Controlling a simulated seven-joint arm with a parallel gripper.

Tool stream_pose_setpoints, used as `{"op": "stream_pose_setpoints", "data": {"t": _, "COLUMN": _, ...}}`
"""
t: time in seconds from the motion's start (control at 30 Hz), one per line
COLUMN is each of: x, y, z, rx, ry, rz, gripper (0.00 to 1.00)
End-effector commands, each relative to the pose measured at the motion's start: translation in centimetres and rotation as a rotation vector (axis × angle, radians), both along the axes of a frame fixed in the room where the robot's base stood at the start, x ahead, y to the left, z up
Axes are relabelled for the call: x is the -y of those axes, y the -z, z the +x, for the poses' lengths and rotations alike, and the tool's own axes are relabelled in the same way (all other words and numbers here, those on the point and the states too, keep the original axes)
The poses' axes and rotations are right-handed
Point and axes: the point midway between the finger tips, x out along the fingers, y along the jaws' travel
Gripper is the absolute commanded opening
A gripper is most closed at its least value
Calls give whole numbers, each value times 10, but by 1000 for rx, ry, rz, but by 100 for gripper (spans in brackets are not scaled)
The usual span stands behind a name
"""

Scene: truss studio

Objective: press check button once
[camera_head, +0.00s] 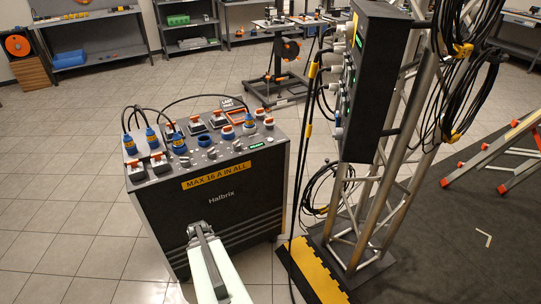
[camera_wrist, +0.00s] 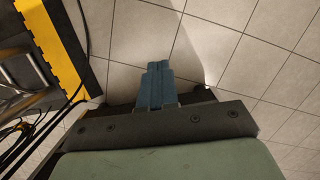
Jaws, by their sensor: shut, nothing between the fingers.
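A dark power cabinet (camera_head: 228,193) marked "Halbrix" and "MAX 16 A IN ALL" stands left of centre in the head view. Its top panel carries several blue plugs and sockets, orange-and-white switches and a small green display (camera_head: 256,146). I cannot tell which control is the check button. My gripper shows in the wrist view (camera_wrist: 156,66), its blue fingers shut together and empty, above the tiled floor. In the head view my arm reaches up from the bottom edge toward the cabinet's front; the fingertips are hard to make out there.
A truss tower (camera_head: 372,205) with a tall black box (camera_head: 371,80) and hanging cables stands right of the cabinet. A black-and-yellow ramp edge (camera_head: 312,272) lies at its foot. An orange ladder (camera_head: 500,155) is at the right. Tiled floor is clear at the left.

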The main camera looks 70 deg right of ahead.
Motion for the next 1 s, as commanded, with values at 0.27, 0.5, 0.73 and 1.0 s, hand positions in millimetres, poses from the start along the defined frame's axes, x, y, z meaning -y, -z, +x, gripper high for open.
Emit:
{"op": "stream_pose_setpoints", "data": {"t": 0.27, "x": 87, "y": -33, "z": -6, "rx": 75, "ry": 148, "rz": -60, "gripper": 0}}
{"op": "stream_pose_setpoints", "data": {"t": 0.5, "x": 162, "y": -68, "z": -23, "rx": 142, "ry": 275, "rz": -111, "gripper": 0}}
{"op": "stream_pose_setpoints", "data": {"t": 0.73, "x": 236, "y": -110, "z": -50, "rx": 214, "ry": 398, "rz": -163, "gripper": 0}}
{"op": "stream_pose_setpoints", "data": {"t": 1.0, "x": 317, "y": -168, "z": -90, "rx": 305, "ry": 524, "rz": -224, "gripper": 0}}
